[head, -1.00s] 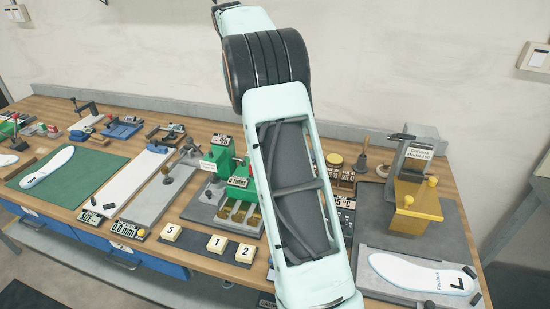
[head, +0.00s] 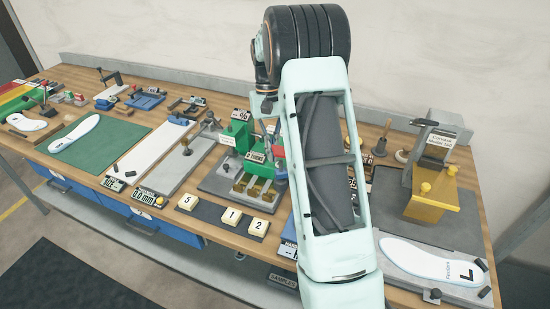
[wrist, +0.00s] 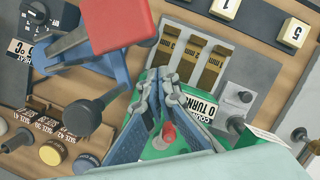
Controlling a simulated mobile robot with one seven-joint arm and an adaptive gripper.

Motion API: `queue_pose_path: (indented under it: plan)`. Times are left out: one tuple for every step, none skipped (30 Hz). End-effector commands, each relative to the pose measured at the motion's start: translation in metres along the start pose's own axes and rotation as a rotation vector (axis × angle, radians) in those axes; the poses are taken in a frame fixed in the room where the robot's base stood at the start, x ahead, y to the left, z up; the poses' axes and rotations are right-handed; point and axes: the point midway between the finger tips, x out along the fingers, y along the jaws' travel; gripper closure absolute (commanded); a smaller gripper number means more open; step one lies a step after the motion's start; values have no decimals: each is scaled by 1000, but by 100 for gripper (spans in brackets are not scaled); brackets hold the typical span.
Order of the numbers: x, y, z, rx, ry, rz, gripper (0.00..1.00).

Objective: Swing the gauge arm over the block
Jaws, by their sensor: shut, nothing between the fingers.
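My gripper (wrist: 164,88) is shut and empty in the wrist view, its blue-grey fingers meeting over a green block (wrist: 205,105) labelled "0 TURNS". A red knob (wrist: 168,132) shows between the fingers; I cannot tell whether they touch it. I cannot tell for certain which part is the gauge arm.
A red-topped blue fixture (wrist: 118,22) with dark knobs stands close left of my fingers in the wrist view. Brass bars (wrist: 212,66) lie above. Number tiles (head: 232,217) sit at the bench front. A yellow block fixture (head: 432,190) and white insole (head: 430,258) are at right.

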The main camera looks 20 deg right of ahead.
Motion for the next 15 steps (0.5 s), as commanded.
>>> queue_pose_path:
  plan:
    - [-1,0,7,0,1,0,100]
    - [0,0,10,0,1,0,100]
    - [1,0,14,0,1,0,100]
    - [1,0,16,0,2,0,100]
    - [2,0,18,0,1,0,100]
    - [3,0,21,0,1,0,100]
    - [4,0,23,0,1,0,100]
    - [4,0,24,0,1,0,100]
    - [4,0,26,0,2,0,100]
    - [5,0,27,0,2,0,100]
    - [5,0,28,0,2,0,100]
    - [5,0,28,0,2,0,100]
    - [6,0,29,0,2,0,100]
    - [6,0,29,0,2,0,100]
    - [6,0,29,0,2,0,100]
